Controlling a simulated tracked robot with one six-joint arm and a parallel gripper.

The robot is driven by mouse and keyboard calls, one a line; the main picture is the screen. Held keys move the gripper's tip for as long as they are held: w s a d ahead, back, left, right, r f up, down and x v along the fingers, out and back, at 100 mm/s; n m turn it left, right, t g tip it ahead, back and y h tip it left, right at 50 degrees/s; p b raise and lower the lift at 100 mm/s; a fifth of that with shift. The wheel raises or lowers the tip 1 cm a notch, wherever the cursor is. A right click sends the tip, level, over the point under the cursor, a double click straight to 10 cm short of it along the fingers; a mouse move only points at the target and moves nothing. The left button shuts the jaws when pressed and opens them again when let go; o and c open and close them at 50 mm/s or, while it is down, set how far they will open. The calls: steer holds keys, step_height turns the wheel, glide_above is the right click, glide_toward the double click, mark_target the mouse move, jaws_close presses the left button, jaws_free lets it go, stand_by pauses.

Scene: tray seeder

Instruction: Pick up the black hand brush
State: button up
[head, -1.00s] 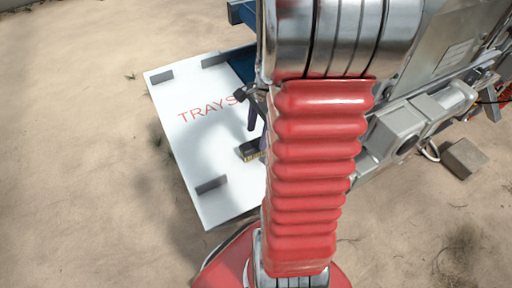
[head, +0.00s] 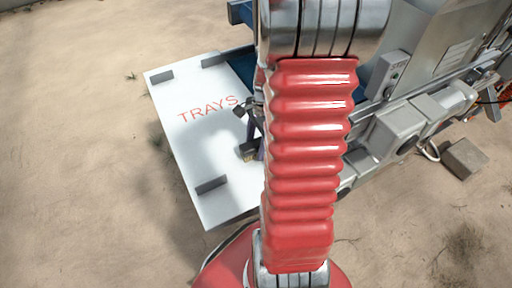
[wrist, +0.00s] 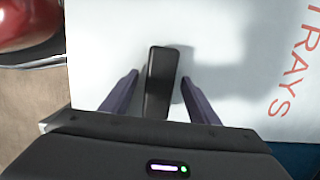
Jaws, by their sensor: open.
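The black hand brush (wrist: 161,82) lies on the white board marked TRAYS (wrist: 225,40). In the wrist view it stands lengthwise between the two fingers of my gripper (wrist: 158,88), which are open with a gap on each side. Its near end is hidden by my gripper body. In the head view only a small dark part of the brush (head: 247,150) shows, beside my gripper (head: 256,145); my arm covers the rest. I cannot tell how far the fingertips are above the board.
The board (head: 185,135) has several grey corner blocks, one at its near edge (head: 211,185). A blue belt (head: 240,62) meets its far right side. The grey seeder machine (head: 420,75) stands to the right. A grey block (head: 464,158) lies on the sandy ground.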

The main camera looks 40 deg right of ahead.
mark_target(256, 143)
steer(key=shift+c, duration=0.5)
steer(key=c, duration=1.1)
steer(key=shift+r, duration=0.15)
step_height(256, 143, up, 10)
steer(key=shift+f, duration=0.1)
stand_by(0.4)
steer(key=o, duration=0.5)
steer(key=c, duration=0.3)
